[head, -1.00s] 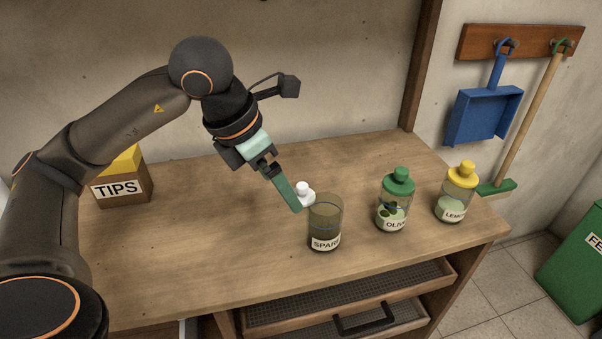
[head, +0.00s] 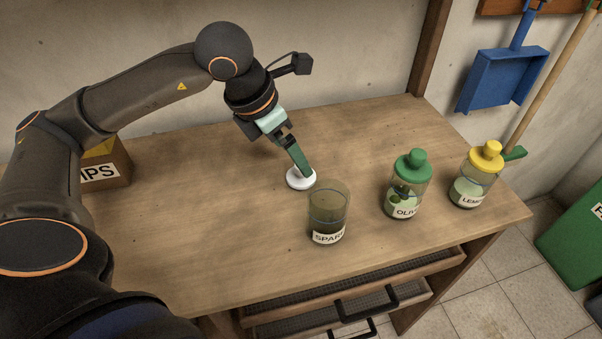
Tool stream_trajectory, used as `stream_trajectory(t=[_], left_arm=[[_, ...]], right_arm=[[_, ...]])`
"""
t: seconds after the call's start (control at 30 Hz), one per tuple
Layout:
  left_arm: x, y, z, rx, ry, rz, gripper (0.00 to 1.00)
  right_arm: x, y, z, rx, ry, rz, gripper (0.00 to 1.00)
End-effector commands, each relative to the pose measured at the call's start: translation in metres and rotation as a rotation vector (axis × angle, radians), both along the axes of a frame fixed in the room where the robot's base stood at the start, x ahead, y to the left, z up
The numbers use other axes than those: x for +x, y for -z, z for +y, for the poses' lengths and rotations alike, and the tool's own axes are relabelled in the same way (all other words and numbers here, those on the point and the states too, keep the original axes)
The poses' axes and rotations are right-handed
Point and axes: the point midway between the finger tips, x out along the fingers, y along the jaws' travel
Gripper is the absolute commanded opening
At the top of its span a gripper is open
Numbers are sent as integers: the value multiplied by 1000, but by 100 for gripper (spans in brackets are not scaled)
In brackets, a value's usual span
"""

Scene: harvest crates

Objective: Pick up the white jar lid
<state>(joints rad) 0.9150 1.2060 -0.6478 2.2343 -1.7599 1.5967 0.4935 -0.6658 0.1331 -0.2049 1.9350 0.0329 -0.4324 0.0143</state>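The white jar lid (head: 298,183) lies flat on the wooden table, just behind and left of the open SPARE jar (head: 328,214). My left gripper (head: 305,170) points down at the lid, with its green fingers over the middle of it. The lid's knob is hidden behind the fingers. The fingers overlap in this view, so I cannot tell whether they are open or shut on the knob. My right gripper is not in view.
A green-lidded OLIVE jar (head: 408,188) and a yellow-lidded LEMON jar (head: 475,178) stand to the right on the table (head: 220,230). A TIPS box (head: 107,172) is partly behind my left arm. Drawers (head: 370,300) sit below the front edge. The table's left and middle are clear.

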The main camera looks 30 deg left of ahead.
Motion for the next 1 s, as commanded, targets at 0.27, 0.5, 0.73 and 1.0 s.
stream_trajectory(t=[0.27, 0.5, 0.73, 1.0], left_arm=[[8, 25, -10, -2, 2, 5, 100], [18, 51, -15, 0, 0, 2, 100], [19, 52, -15, -1, 1, 0, 100], [19, 52, -15, -1, 1, 0, 72]], right_arm=[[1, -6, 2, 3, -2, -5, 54], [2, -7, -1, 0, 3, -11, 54], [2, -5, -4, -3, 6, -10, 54], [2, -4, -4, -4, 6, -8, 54]])
